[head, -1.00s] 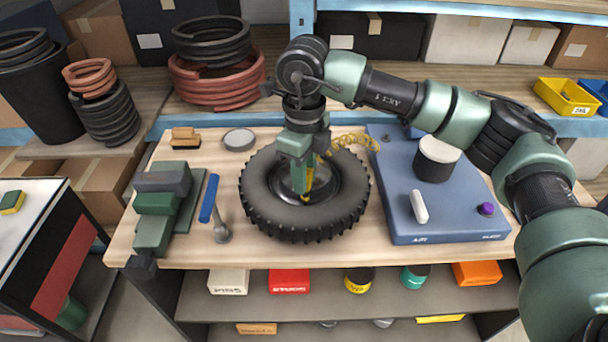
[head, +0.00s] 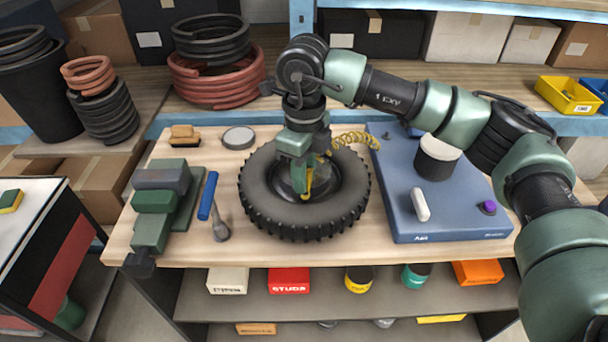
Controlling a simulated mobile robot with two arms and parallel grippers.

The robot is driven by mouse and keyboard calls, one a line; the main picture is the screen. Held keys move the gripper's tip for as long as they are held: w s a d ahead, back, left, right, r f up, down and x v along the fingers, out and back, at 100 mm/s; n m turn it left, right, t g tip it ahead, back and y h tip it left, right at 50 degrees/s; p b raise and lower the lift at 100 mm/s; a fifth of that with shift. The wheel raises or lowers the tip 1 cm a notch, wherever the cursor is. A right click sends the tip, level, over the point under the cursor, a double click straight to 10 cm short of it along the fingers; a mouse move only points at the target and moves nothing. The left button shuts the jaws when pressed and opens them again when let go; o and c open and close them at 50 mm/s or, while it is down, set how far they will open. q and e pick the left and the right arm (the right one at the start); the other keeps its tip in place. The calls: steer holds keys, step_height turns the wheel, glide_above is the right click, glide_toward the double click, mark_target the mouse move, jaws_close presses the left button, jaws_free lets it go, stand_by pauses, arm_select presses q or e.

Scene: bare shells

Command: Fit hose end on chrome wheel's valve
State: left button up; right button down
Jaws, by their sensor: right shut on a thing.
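The wheel (head: 262,205) lies flat on the wooden bench, a black knobbly tyre around a dark, shiny hub. My right gripper (head: 303,186) points down over the hub and is shut on the yellow hose end (head: 308,180). The coiled yellow hose (head: 357,142) runs from behind the gripper to the blue air unit (head: 400,205) on the right. The valve is hidden or too small to make out, so I cannot tell whether the hose end touches it. My left gripper does not show.
A green vise (head: 152,218) and a blue-handled tool (head: 208,196) lie left of the wheel. A brush (head: 184,136) and a round grey lid (head: 239,138) lie behind. The air unit carries a white-topped cylinder (head: 437,160), a white lever and a purple knob.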

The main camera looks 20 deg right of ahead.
steer(key=shift+f+b, duration=0.3)
steer(key=shift+b, duration=0.2)
stand_by(0.4)
steer(key=c, duration=0.6)
jaws_free()
steer(key=shift+r, duration=0.2)
steer(key=shift+r+p, duration=0.6)
steer(key=shift+r, duration=0.7)
steer(key=shift+r+p, duration=1.75)
steer(key=shift+r, duration=1.8)
